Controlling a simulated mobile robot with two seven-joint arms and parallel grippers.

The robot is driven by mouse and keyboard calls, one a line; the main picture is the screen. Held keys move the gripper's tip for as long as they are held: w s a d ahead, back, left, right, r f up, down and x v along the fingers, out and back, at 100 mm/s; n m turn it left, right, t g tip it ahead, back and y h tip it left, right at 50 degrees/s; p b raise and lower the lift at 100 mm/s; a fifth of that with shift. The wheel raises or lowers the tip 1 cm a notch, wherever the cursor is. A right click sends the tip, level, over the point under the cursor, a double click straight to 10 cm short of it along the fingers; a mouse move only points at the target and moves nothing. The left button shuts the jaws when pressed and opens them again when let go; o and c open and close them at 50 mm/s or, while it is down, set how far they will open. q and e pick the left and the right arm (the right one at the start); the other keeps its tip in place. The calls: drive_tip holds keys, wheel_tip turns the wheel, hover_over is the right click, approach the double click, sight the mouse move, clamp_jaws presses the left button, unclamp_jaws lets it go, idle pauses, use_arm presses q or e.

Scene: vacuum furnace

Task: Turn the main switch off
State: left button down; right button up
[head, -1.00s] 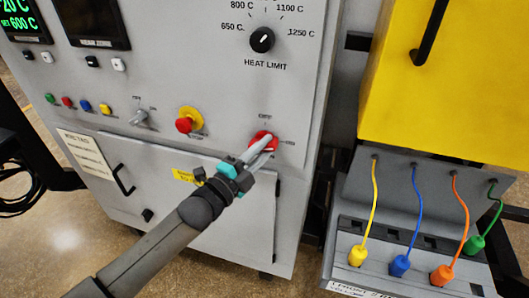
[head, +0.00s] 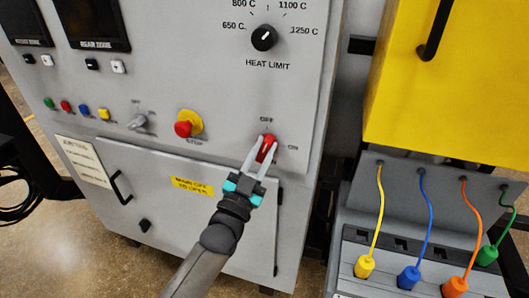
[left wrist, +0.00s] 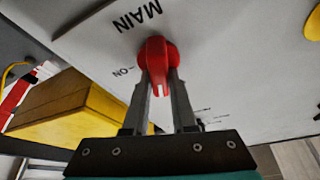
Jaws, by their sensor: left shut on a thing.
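The main switch is a red rotary knob (head: 268,145) on the lower right of the grey furnace panel, with OFF printed above it and ON to its right. Its grip bar now points up, towards OFF. My left gripper (head: 264,155) is shut on the knob, one finger on each side of the bar. The left wrist view shows the red knob (left wrist: 157,55) between the two fingers, beside the word MAIN. The fingers hide part of the knob. My right gripper is not in view.
A red stop button (head: 183,129) on a yellow ring and a small grey selector (head: 138,121) lie left of the switch. The heat limit dial (head: 263,38) is above. A yellow box (head: 420,90) and coloured cables stand at right. Both displays (head: 97,25) are dark.

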use_arm(q)
drive_tip(key=n+y, duration=0.1)
drive_tip(key=n, duration=0.1)
drive_tip(key=n+t+y, duration=0.1)
drive_tip(key=n, duration=0.2)
drive_tip(key=shift+a+y, duration=0.1)
drive_tip(key=shift+y, duration=0.2)
drive_tip(key=shift+n, duration=0.5)
drive_tip(key=c, duration=0.7)
unclamp_jaws()
drive_tip(key=b+v, duration=0.1)
drive_tip(key=v, duration=1.4)
drive_tip(key=shift+s+f, duration=0.1)
drive_tip(key=shift+f, duration=0.1)
